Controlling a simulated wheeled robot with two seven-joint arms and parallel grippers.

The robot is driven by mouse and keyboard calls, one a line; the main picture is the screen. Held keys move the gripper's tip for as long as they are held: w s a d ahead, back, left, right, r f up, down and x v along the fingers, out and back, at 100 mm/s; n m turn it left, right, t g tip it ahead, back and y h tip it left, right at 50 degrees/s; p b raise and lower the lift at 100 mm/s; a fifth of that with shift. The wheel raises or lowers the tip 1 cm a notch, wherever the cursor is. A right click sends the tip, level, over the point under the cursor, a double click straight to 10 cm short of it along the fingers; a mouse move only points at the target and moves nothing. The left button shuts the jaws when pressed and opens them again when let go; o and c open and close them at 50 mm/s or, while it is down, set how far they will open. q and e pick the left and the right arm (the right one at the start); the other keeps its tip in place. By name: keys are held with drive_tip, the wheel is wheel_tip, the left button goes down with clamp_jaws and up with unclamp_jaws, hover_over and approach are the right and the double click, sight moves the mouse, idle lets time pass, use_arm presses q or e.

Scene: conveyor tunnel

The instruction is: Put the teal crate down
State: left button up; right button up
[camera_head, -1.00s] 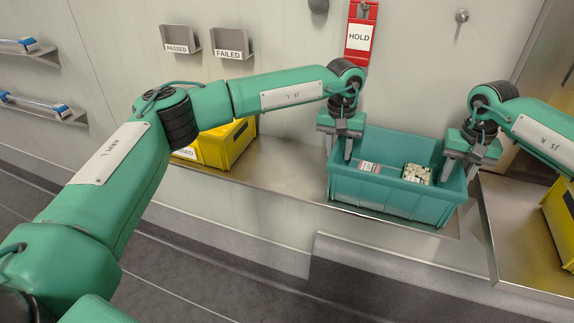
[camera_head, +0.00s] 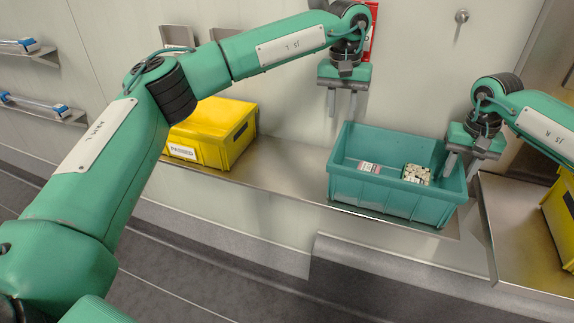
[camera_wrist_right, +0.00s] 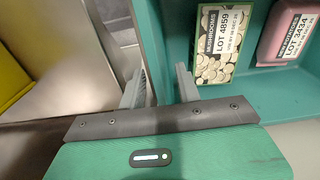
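The teal crate (camera_head: 390,198) sits upright on the steel shelf (camera_head: 290,178). Inside it are a pack with a mushroom picture (camera_head: 416,174) and a pink pack (camera_head: 368,168); both also show in the right wrist view. My left gripper (camera_head: 342,112) is open and empty, raised above the crate's back left corner. My right gripper (camera_head: 461,170) is at the crate's right end. In the right wrist view its fingers (camera_wrist_right: 160,85) are apart, one on each side of the crate's wall, with a gap visible.
A yellow bin (camera_head: 212,135) labelled PASSED stands on the shelf to the left. Another yellow bin (camera_head: 560,215) is at the right edge, on a separate steel surface. A red HOLD sign (camera_head: 371,32) is on the wall, partly hidden by my left arm.

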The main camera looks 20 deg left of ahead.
wheel_tip(320, 180, up, 10)
drive_tip(key=shift+r, duration=0.15)
idle(0.6)
